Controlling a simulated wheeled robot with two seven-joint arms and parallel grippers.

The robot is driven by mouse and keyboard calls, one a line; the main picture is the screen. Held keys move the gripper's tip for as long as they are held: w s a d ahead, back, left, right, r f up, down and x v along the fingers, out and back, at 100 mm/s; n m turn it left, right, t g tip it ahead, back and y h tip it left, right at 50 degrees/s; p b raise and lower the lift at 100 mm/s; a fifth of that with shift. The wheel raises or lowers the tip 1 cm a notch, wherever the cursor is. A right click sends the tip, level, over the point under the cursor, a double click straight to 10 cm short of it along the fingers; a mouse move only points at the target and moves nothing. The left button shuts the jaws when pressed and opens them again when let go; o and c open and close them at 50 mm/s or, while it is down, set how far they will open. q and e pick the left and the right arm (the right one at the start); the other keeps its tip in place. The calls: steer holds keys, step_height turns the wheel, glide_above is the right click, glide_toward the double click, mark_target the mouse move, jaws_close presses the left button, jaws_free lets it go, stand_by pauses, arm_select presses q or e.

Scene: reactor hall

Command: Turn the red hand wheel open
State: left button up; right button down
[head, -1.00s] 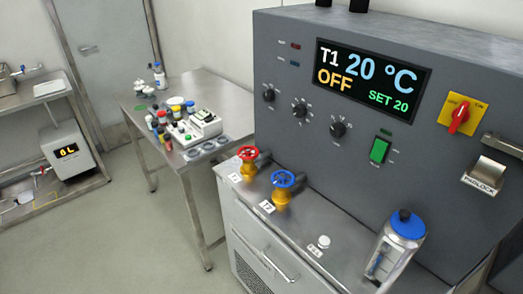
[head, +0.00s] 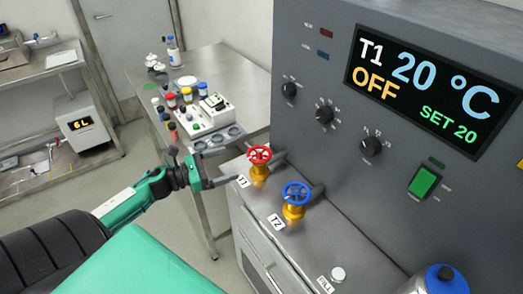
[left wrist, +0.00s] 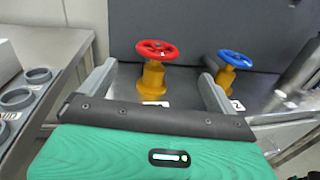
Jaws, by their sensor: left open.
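The red hand wheel (head: 259,155) sits upright on a yellow valve body labelled T1, on the steel ledge before the grey cabinet. My left gripper (head: 207,168) is open and empty, a little to the left of the red wheel and apart from it. In the left wrist view the red wheel (left wrist: 157,49) shows ahead, between the two spread fingers (left wrist: 158,72) and beyond them. A blue hand wheel (head: 297,194) on a like valve, labelled T2, stands to the right. My right gripper is not in view.
The grey cabinet (head: 300,58) rises right behind the valves; its display (head: 420,85) reads T1 20 °C, OFF, SET 20. A side table (head: 215,65) with bottles and a white device (head: 205,117) stands left. A blue-capped bottle (head: 440,282) is at lower right.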

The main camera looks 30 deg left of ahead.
mark_target(258, 153)
arm_select(q)
steer(key=p+x, duration=0.3)
steer(key=x, duration=0.7)
steer(key=shift+w+p, duration=0.35)
steer(key=shift+p, duration=0.05)
steer(key=shift+w+d+f, duration=0.1)
steer(key=shift+w+d, duration=0.25)
steer(key=shift+w, duration=0.05)
steer(key=shift+c, duration=0.4)
steer(key=c, duration=0.9)
